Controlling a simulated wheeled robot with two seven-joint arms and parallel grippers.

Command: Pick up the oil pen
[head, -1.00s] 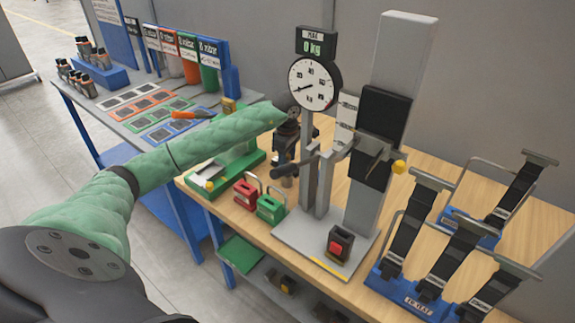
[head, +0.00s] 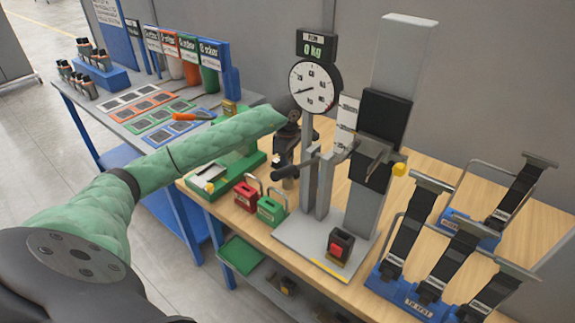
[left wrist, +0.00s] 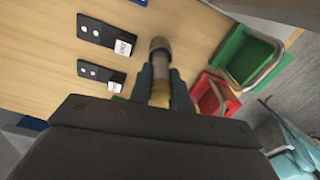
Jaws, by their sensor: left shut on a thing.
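My left gripper (head: 287,165) points down over the wooden bench, behind the red and green boxes. In the left wrist view my left gripper (left wrist: 160,85) is shut on a slim cylinder with a grey-brown top and a brass-coloured lower part, which I take for the oil pen (left wrist: 160,52). The pen stands out between the two dark fingers. In the head view the gripper mostly hides it, and I cannot tell whether it is clear of the bench. My right gripper is not in view.
A red box (head: 246,196) and a green box (head: 271,208) with wire handles stand close to the gripper. A press stand with a dial gauge (head: 315,86) stands just right. Black strap holders (head: 405,235) fill the right side. Two dark labelled plates (left wrist: 108,36) lie on the bench.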

